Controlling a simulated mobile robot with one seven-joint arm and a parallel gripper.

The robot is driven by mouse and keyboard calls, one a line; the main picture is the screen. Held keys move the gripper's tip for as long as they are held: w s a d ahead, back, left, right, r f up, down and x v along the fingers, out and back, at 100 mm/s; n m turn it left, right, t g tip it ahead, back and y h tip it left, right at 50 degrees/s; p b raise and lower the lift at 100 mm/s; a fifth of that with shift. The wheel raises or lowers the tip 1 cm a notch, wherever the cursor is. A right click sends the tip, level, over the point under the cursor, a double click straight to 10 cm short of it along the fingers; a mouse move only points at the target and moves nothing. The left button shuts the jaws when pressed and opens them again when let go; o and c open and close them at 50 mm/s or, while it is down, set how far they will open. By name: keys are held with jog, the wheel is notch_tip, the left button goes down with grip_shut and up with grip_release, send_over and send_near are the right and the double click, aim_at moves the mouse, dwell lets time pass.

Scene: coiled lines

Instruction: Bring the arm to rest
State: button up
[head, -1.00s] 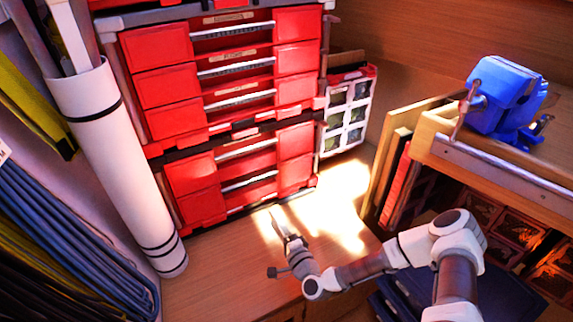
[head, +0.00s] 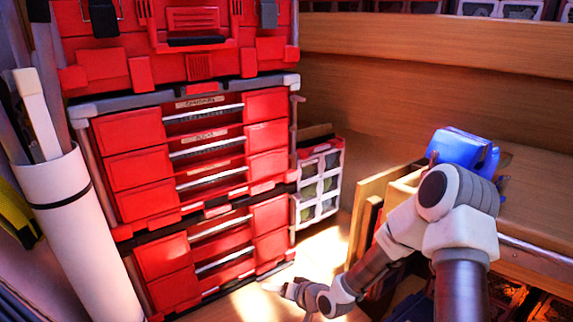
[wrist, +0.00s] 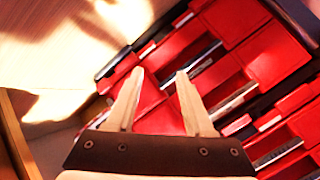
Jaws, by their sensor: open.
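My gripper (wrist: 157,100) shows in the wrist view with its two pale fingers apart and nothing between them. Beyond the fingers are the red drawers of a tool chest (wrist: 262,62) and a sunlit wooden surface. In the head view my gripper (head: 272,288) is low in the picture, in front of the lower drawers of the red tool chest (head: 133,175). My arm reaches to it from the lower right. The fingers are small there, and I cannot tell whether they touch anything.
A white tube (head: 75,230) holding long items stands at the left. A blue vise (head: 462,152) sits on a wooden bench at the right, partly hidden by my arm. A white-framed organizer (head: 319,182) stands beside the chest. Sunlit wooden surface (head: 325,250) lies below it.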

jog(key=s+d+r+n+g+h, duration=0.1)
jog(key=s+d+r+h, duration=0.25)
jog(key=d+r, duration=0.5)
jog(key=s+d+r+n+h, duration=0.1)
jog(key=s+d+r+h, duration=0.4)
jog(key=r, duration=0.7)
jog(key=s+d+r+m+g, duration=0.1)
jog(key=s+d+r, duration=0.1)
jog(key=s+r, duration=0.55)
jog(key=s+d+r, duration=0.1)
jog(key=s+r, duration=0.4)
jog(key=s, duration=0.6)
notch_tip(320, 180, up, 14)
jog(key=p, duration=1.4)
jog(key=shift+s+r+y+p, duration=0.2)
jog(key=shift+s+y+p, duration=0.15)
jog(key=shift+d, duration=0.1)
